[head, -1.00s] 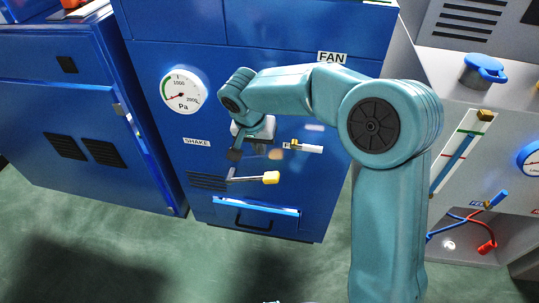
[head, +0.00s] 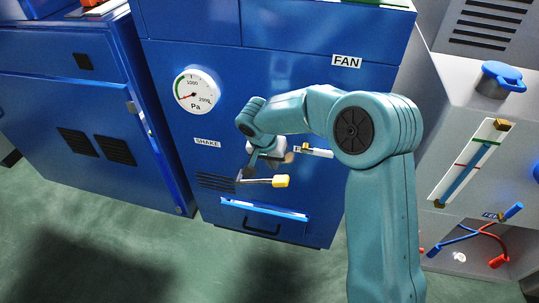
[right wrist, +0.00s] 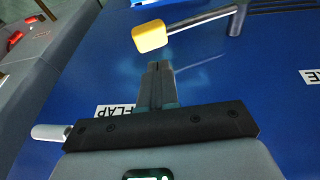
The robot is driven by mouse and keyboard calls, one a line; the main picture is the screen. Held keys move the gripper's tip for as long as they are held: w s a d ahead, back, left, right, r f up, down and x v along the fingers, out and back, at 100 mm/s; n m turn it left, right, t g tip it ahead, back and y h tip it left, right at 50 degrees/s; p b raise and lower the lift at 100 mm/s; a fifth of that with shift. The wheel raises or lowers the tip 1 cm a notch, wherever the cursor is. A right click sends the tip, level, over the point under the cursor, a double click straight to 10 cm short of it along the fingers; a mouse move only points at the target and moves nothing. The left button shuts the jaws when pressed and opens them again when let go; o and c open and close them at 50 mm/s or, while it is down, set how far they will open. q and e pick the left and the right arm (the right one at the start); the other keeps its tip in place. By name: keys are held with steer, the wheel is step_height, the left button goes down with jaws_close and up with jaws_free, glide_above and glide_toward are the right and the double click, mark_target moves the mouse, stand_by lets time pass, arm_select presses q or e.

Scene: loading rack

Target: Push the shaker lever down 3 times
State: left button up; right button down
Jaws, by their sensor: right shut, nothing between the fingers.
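The shaker lever is a thin metal rod with a yellow knob (head: 281,181), sticking out of the blue cabinet below the SHAKE label (head: 207,142). In the right wrist view its yellow knob (right wrist: 150,36) and rod lie just beyond my fingertips. My right gripper (head: 246,173) is shut and empty, just above the rod in the head view; its wrist partly hides the panel. In the right wrist view the closed fingers (right wrist: 158,68) point at the lever, with a small gap seen between them and it. I cannot tell whether they touch. My left gripper is not in view.
The FLAP handle (head: 318,152) is close to the right of my gripper. A pressure gauge (head: 196,90) is above, and a blue-edged drawer (head: 264,209) is below the lever. A grey unit with a blue-capped port (head: 503,76) and hoses stands at right.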

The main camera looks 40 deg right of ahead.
mark_target(287, 184)
steer(key=f, duration=0.1)
steer(key=d+f, duration=0.1)
steer(key=f, duration=0.1)
steer(key=s+f, duration=0.1)
steer(key=f, duration=0.1)
steer(key=shift+d+b, duration=0.15)
steer(key=shift+b, duration=0.25)
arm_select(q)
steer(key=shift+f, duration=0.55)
